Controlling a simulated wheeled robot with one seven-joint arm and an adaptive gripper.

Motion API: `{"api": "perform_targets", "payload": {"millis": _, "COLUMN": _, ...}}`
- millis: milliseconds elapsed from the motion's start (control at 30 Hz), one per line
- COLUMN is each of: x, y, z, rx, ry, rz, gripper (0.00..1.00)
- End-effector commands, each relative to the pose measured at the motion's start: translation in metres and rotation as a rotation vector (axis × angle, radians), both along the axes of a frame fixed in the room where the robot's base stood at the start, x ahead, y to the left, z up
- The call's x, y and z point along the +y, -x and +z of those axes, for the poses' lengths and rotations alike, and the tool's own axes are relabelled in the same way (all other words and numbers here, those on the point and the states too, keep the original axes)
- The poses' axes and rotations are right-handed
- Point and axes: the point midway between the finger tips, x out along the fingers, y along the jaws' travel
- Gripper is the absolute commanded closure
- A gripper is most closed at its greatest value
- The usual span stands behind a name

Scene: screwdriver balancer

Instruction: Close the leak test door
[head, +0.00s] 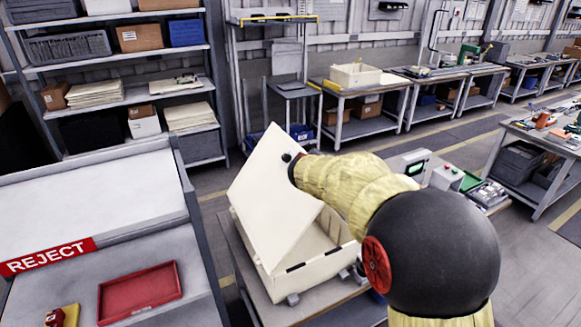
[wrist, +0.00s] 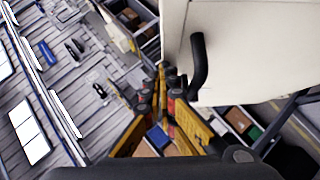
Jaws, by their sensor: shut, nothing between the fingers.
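The leak test door (head: 272,195) is a cream-white panel standing raised and tilted over the cream leak test box (head: 318,258) in the head view. The box's inside shows beneath it. In the wrist view the door (wrist: 255,50) fills the upper right, with a black curved handle (wrist: 198,66) on its face. My gripper (wrist: 168,76) is shut and empty, its tips just left of the handle. I cannot tell whether they touch the handle or door. In the head view my yellow-sleeved arm reaches to the door's right edge, and the gripper is mostly hidden there.
The box stands on a grey bench (head: 245,262). A sloped reject station (head: 90,250) with a red tray (head: 140,290) is close on the left. Shelves (head: 120,70) line the back, with open floor between.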

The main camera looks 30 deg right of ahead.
Motion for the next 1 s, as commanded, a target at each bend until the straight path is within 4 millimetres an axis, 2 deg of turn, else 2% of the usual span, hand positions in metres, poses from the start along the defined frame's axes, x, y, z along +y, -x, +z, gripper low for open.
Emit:
{"api": "perform_targets", "payload": {"millis": 33, "x": -0.015, "y": 0.001, "z": -0.008, "rx": 0.002, "ry": -0.033, "rz": -0.006, "gripper": 1.0}}
{"api": "perform_targets", "payload": {"millis": 100, "x": -0.027, "y": 0.001, "z": -0.016, "rx": 0.002, "ry": -0.069, "rz": -0.005, "gripper": 1.0}}
{"api": "perform_targets", "payload": {"millis": 300, "x": -0.048, "y": 0.0, "z": -0.033, "rx": 0.002, "ry": -0.14, "rz": -0.002, "gripper": 1.0}}
{"api": "perform_targets", "payload": {"millis": 1000, "x": -0.086, "y": 0.0, "z": -0.072, "rx": 0.004, "ry": -0.282, "rz": -0.001, "gripper": 1.0}}
